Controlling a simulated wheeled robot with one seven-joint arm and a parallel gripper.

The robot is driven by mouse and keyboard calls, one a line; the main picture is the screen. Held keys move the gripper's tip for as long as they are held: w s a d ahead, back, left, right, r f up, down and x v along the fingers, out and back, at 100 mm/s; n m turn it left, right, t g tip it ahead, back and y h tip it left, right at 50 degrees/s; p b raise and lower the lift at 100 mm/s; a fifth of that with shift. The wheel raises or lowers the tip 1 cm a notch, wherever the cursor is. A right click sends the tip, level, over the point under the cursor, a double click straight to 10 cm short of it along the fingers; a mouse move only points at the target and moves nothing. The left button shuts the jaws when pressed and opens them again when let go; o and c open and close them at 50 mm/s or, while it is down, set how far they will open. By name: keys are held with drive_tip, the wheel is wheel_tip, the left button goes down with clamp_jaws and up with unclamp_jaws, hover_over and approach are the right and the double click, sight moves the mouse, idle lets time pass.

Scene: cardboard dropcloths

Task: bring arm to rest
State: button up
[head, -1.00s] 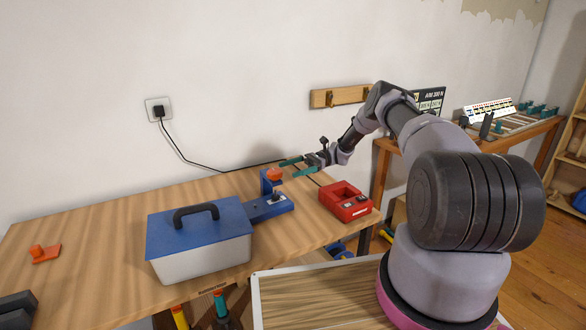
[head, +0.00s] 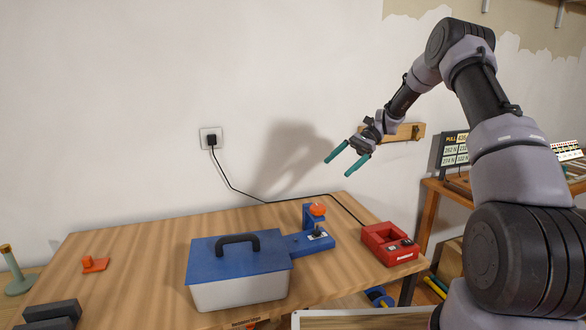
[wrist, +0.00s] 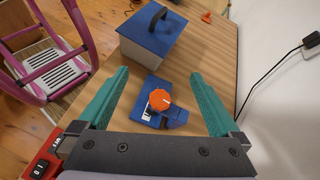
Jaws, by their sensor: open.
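My gripper (head: 348,160) is raised above the back right of the wooden table, its two teal fingers apart and nothing between them. It also shows in the wrist view (wrist: 160,100), open, with the table below. Below it stands a blue device (head: 314,238) with an orange knob (head: 317,209) on top. In the wrist view the orange knob (wrist: 160,99) appears between the fingers but lies well below them. My arm is bent up and to the right, clear of the table.
The table (head: 135,268) holds a blue-lidded box (head: 238,260), a red device (head: 389,244), an orange piece (head: 94,264) and dark blocks (head: 50,315). A black cord runs from a wall socket (head: 211,138). A wooden rail (head: 405,132) is on the wall behind my gripper. A pink stool (wrist: 52,62) stands on the floor.

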drive_tip(key=s+d+r+n+t+h, duration=0.1)
drive_tip(key=s+r+n+t+h, duration=0.15)
drive_tip(key=s+r, duration=0.65)
drive_tip(key=s+d+r+t+h, duration=0.2)
drive_tip(key=s+r+t, duration=0.1)
drive_tip(key=s, duration=0.4)
drive_tip(key=s+d+r+n+t+h, duration=0.1)
drive_tip(key=s+d+r+t, duration=0.2)
drive_tip(key=s+r, duration=0.3)
drive_tip(key=s+d+r+n+t+h, duration=0.1)
drive_tip(key=s+r+t, duration=0.3)
drive_tip(key=s, duration=0.6)
drive_tip(key=shift+s+d+r+t+h, duration=0.25)
drive_tip(key=shift+d+t+h, duration=0.2)
drive_tip(key=shift+d+h, duration=0.45)
drive_tip(key=shift+n, duration=0.25)
